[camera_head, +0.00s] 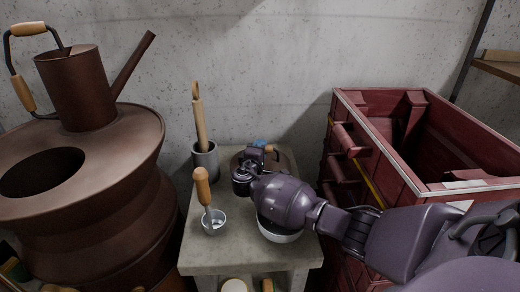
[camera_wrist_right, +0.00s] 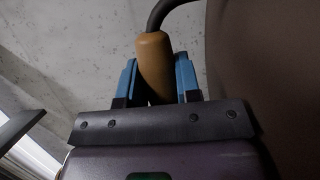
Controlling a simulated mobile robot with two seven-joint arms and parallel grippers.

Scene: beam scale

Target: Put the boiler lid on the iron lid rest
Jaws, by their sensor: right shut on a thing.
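My right gripper (camera_head: 264,146) is over the far part of the small stone table, its blue fingers partly hidden by the wrist. In the right wrist view the gripper (camera_wrist_right: 158,85) is shut on the wooden grip (camera_wrist_right: 154,60) of a curved black handle. A large brown surface beside it looks like the boiler lid (camera_wrist_right: 270,75). In the head view the brown lid (camera_head: 285,162) shows behind my wrist, low at the table's back. I cannot make out the iron lid rest or tell whether the lid touches it. My left gripper is not in view.
The brown boiler (camera_head: 130,160) at left has an open hole and carries a can (camera_head: 80,90). On the table (camera_head: 200,255) stand a grey pot (camera_head: 206,162) with a wooden-handled tool, a small metal cup (camera_head: 214,226) and a white bowl (camera_head: 280,236). A red crate (camera_head: 400,170) stands right.

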